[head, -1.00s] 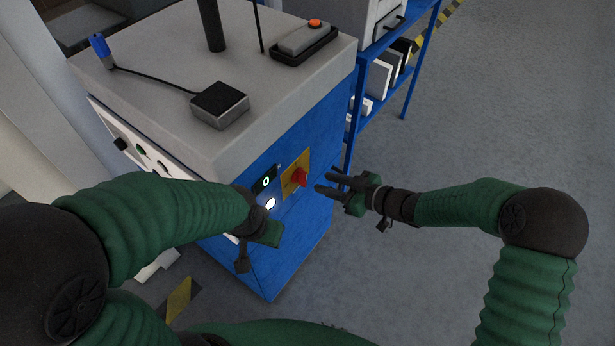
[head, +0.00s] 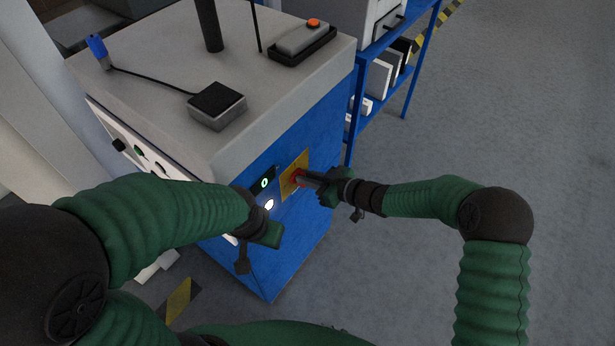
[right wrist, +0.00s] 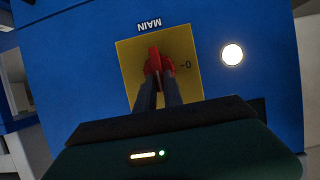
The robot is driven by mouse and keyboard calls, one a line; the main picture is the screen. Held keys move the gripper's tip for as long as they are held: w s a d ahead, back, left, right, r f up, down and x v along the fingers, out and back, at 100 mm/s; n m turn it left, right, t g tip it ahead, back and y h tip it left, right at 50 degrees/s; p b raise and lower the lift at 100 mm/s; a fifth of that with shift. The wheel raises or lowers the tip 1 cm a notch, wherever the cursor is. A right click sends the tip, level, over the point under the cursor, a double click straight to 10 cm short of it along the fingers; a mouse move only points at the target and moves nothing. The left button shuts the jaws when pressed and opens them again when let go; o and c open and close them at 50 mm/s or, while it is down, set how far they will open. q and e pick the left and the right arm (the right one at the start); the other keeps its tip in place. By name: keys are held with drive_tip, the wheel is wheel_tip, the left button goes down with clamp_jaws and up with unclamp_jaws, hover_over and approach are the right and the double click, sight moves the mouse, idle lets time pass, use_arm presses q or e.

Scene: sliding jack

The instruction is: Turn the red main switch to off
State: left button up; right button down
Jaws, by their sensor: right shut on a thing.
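The red main switch (head: 299,176) sits on a yellow plate (head: 287,186) on the blue cabinet side. In the right wrist view the red switch (right wrist: 155,62) shows its ridge pointing toward the MAIN label, and a 0 mark is on the plate (right wrist: 183,48) to the right. My right gripper (head: 303,178) is shut on the switch, and its two fingers (right wrist: 158,85) reach it from below in the wrist view. The fingers hide part of the knob. My left gripper (head: 262,233) hangs in front of the cabinet beside the lit lamp, and its jaws are not clear.
A lit white lamp (head: 269,205) and a small display (head: 264,183) are left of the plate. The grey cabinet top (head: 150,60) carries a black box (head: 216,103) and an orange-button control (head: 303,38). A blue shelf (head: 392,50) stands behind. Floor at right is clear.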

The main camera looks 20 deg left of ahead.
idle(0.3)
drive_tip(key=n+t+b, duration=0.1)
drive_tip(key=n+b, duration=0.1)
drive_tip(key=b, duration=0.4)
drive_tip(key=s+f+n+t+b, duration=0.1)
drive_tip(key=n+b, duration=0.1)
drive_tip(key=b, duration=0.3)
drive_tip(key=f+n+t+b, duration=0.1)
drive_tip(key=t+b, duration=0.1)
drive_tip(key=b, duration=0.4)
drive_tip(key=shift+s+a+f+n+h+b, duration=0.1)
drive_tip(key=shift+s+a+n+h+b, duration=0.1)
drive_tip(key=shift+s+n+h+b, duration=0.15)
drive_tip(key=shift+s+a+f+n+t+y+b, duration=0.15)
drive_tip(key=shift+n+t+b, duration=0.8)
drive_tip(key=shift+b, duration=2.9)
drive_tip(key=shift+s+d+f+n+t+y+b, duration=0.1)
drive_tip(key=shift+f+n+t+y+b, duration=0.15)
drive_tip(key=shift+n+b, duration=2.55)
drive_tip(key=shift+s+a+f+n+t+y+b, duration=0.15)
drive_tip(key=shift+t+b, duration=0.45)
drive_tip(key=shift+b, duration=4.35)
drive_tip(key=c, duration=1.5)
unclamp_jaws()
drive_tip(key=shift+d+r, duration=0.1)
drive_tip(key=shift+r, duration=0.05)
drive_tip(key=shift+o, duration=0.2)
drive_tip(key=shift+r, duration=0.1)
